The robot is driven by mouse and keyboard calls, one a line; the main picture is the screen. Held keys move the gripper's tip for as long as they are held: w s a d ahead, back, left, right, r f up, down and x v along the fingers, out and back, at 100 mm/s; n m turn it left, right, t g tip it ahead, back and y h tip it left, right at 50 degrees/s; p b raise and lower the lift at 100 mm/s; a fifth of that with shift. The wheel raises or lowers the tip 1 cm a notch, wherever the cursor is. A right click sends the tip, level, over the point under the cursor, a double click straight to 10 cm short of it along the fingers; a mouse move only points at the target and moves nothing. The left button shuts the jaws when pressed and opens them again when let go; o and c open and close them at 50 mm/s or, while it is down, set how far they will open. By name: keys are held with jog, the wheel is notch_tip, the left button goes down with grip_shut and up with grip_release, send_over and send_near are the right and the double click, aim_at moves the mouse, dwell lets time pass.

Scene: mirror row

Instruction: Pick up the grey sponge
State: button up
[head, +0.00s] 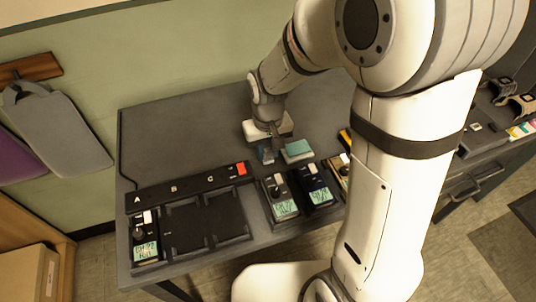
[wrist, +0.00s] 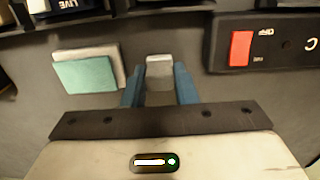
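A small light grey block (wrist: 159,73), which looks like the grey sponge, is between the tips of my gripper's two blue fingers in the wrist view. My gripper (wrist: 159,82) points down at the dark table top, and its fingers stand apart on either side of the block. I see no clear gap at the tips, but cannot tell whether they press on it. In the head view my gripper (head: 266,156) is low over the table, just left of a teal pad, and largely hides the block.
The teal pad (wrist: 84,76) on a pale piece lies close beside the fingers; it also shows in the head view (head: 298,148). A black panel with a red button (head: 241,169) and several devices (head: 280,197) line the table's front. The table (head: 180,135) is clear at back left.

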aim_at(268, 150)
grip_shut()
jog(key=shift+r, duration=0.1)
notch_tip(268, 150, up, 10)
jog(key=shift+f+p, duration=0.1)
jog(key=shift+p, duration=0.45)
jog(key=shift+c, duration=0.5)
grip_release()
jog(key=shift+c, duration=1.3)
jog(key=shift+s, duration=0.1)
